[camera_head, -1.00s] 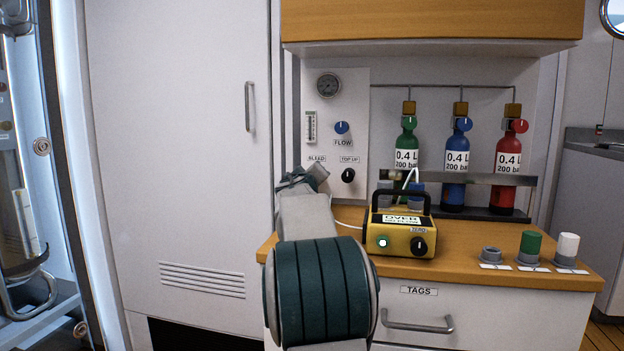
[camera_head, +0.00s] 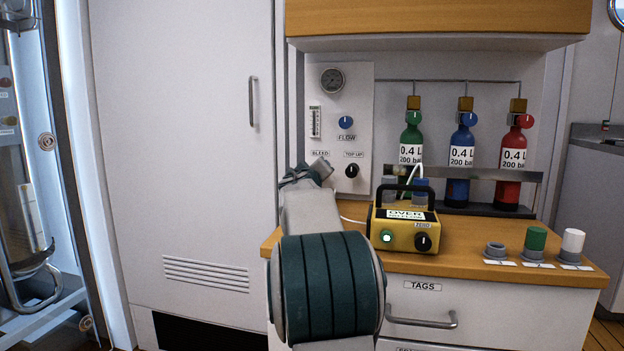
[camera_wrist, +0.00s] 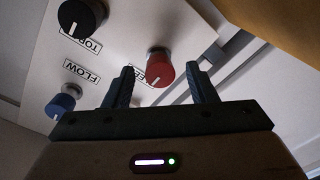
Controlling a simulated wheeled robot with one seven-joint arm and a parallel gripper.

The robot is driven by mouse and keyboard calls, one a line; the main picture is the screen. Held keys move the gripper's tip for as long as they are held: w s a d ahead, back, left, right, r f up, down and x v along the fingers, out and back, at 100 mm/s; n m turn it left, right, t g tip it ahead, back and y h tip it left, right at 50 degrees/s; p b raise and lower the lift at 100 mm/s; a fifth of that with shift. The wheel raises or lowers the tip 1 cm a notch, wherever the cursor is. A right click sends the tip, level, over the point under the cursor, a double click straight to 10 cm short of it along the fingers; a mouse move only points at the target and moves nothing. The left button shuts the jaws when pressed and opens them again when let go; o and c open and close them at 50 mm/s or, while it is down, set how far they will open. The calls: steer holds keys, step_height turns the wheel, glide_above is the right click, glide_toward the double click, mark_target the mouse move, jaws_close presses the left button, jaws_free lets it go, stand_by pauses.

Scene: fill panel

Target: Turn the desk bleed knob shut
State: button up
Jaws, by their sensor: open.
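The bleed knob (camera_wrist: 161,74) is red with a white pointer line and sits on the white panel (camera_wrist: 120,20). In the wrist view it appears between the two open fingers of my gripper (camera_wrist: 160,82), with a visible gap on each side. Its label is partly covered by the knob and a finger. In the head view my gripper (camera_head: 322,170) is at the panel just under the BLEED label (camera_head: 320,154), and it hides the knob. I cannot tell how far the fingertips are from the panel.
A black top-up knob (camera_head: 352,171) and a blue flow knob (camera_head: 346,122) are on the same panel, to the right of my gripper. A yellow analyser box (camera_head: 404,235) stands on the wooden desk (camera_head: 462,235). Green, blue and red cylinders stand behind it.

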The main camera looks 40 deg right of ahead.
steer(key=v, duration=1.3)
steer(key=shift+s, duration=0.15)
